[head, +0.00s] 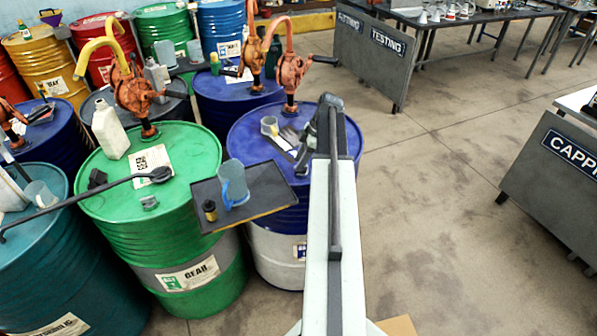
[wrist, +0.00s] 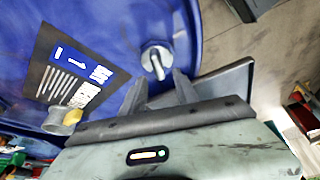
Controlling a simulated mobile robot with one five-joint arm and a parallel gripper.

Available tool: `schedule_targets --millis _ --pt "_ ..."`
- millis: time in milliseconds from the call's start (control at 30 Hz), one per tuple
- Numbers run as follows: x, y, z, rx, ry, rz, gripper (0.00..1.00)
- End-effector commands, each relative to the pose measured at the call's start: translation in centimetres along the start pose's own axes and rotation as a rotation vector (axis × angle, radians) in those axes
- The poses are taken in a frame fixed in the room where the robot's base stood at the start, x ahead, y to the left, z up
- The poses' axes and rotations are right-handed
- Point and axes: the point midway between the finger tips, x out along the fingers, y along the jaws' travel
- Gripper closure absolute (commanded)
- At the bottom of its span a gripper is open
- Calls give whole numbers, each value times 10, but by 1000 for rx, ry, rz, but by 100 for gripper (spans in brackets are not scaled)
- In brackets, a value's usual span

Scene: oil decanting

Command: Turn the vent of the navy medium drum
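A navy-blue drum (head: 268,135) with a white lower band stands at the middle of the head view, partly hidden by my arm. Its blue top (wrist: 110,25) fills the upper left of the wrist view. The vent (wrist: 156,57) is a round silver fitting with a short bar pointing toward my gripper. My gripper (wrist: 160,84) is open, its two dark fingers apart and empty. The fingertips are close to the vent's bar; I cannot tell whether they touch it. The vent is not discernible in the head view.
An orange pump (head: 291,72) stands on this drum, with a small cup (head: 269,125) and a label. A dark tray (head: 270,190) with a blue-handled jug (head: 233,183) juts out at its left. A green drum (head: 190,150) stands left.

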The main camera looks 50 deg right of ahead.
Motion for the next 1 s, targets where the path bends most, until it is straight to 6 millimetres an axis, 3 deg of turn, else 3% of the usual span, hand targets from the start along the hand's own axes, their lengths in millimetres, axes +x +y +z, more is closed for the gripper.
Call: schedule_targets --millis 33,100,367,500,1000 --pt "15 0 2 -1 0 0 64" --pt "20 0 2 -1 0 0 64" --pt "19 0 0 1 0 0 64" --pt "19 0 0 1 0 1 100" --pt "19 0 0 77 0 33 100"
